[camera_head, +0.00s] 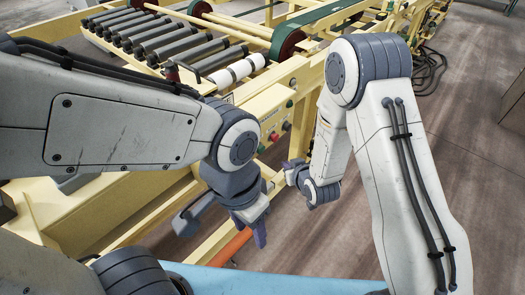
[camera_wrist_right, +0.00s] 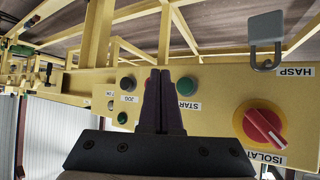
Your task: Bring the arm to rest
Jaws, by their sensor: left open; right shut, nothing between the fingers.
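My left gripper (camera_head: 222,226) is open and empty, pointing down in front of the machine's frame, lower than the right one.
A red isolator knob (camera_wrist_right: 264,127) and a grey padlock (camera_wrist_right: 265,38) are on the panel's right in the wrist view. A roller conveyor (camera_head: 165,40) fills the upper left. An orange bar (camera_head: 230,246) lies low behind the left gripper. Open floor (camera_head: 465,130) is at right.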

